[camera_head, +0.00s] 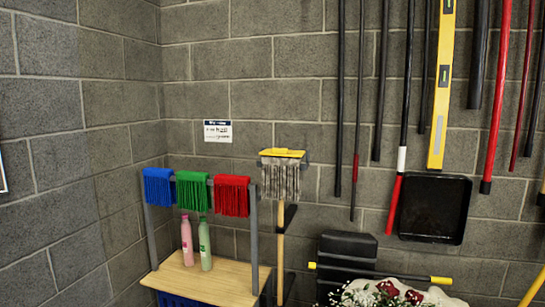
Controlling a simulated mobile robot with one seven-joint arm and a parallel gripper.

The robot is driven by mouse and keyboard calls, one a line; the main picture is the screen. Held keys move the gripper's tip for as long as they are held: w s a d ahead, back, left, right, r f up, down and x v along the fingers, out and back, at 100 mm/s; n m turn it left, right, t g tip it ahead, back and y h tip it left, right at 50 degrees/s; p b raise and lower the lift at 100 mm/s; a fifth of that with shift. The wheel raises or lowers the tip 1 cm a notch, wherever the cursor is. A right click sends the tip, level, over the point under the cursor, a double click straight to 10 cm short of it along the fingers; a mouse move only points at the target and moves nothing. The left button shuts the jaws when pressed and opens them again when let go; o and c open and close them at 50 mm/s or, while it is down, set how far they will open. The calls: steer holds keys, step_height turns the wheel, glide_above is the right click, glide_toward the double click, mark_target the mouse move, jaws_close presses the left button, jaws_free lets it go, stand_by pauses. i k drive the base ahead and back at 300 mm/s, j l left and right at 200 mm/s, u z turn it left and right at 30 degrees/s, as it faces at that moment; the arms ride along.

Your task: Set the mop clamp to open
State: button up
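A mop stands upright against the grey block wall, head up, with grey stringy strands (281,180) hanging from its top. Its clamp (283,153) is a yellow bar across the top of the head, with grey parts at the ends. The clamp is too small here to tell whether it is open or shut. The pale wooden handle (280,250) runs down below the head. My gripper is not in view.
Left of the mop, a grey rack holds blue (158,187), green (192,191) and red (231,195) fringed pads over a wooden top with pink (187,243) and green (205,245) bottles. Flowers (385,293) and a black padded object (346,247) stand lower right; long tools hang above.

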mark_target(285, 152)
steer(key=i+z, duration=0.25)
steer(key=i, duration=0.45)
steer(key=i+j+z, duration=0.1)
steer(key=i+z, duration=0.2)
steer(key=i, duration=0.4)
